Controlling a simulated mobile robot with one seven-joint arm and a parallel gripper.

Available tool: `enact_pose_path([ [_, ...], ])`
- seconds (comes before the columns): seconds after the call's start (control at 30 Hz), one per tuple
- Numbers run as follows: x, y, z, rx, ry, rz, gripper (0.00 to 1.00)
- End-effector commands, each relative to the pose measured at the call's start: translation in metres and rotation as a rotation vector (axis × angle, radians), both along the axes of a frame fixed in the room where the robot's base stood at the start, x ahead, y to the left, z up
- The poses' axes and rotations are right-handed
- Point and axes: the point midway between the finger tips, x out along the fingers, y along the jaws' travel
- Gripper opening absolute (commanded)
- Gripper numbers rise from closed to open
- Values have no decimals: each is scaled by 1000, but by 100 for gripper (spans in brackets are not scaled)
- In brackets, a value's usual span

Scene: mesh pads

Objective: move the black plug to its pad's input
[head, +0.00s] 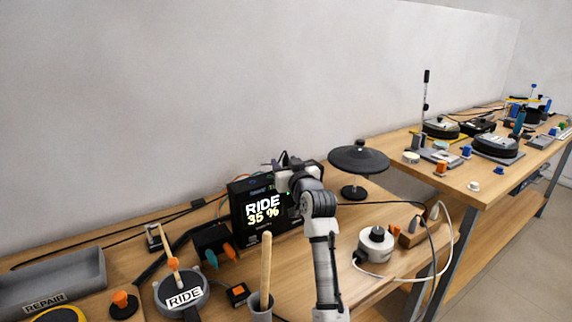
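My gripper (284,174) is at the top right of a black box (242,214) whose screen reads "RIDE 35 %". Its fingers are small and partly hidden by my own wrist, so I cannot tell whether they are open or shut. Small dark parts show around the fingers, but I cannot make out a black plug there. A round pad (163,296) labelled RIDE lies at the front left with a drumstick on it. A black cymbal-like disc (357,157) stands on a post to the right of my gripper. No pad input is clear.
A grey REPAIR tray (88,268) is at the left. A cup holding a stick (265,265) stands in front. A white round device (376,243), a wooden block (412,236) and loose cables lie at the right. A second bench (500,176) holds more pads.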

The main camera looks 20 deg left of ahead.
Motion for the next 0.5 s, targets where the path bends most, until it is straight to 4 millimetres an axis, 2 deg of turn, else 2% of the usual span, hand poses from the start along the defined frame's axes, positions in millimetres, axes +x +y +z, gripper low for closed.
enact_pose_path([
  [0.3, -3, -2, 0, 1, -2, 0, 43],
  [0.5, -23, -20, -2, 2, -2, -2, 43],
])
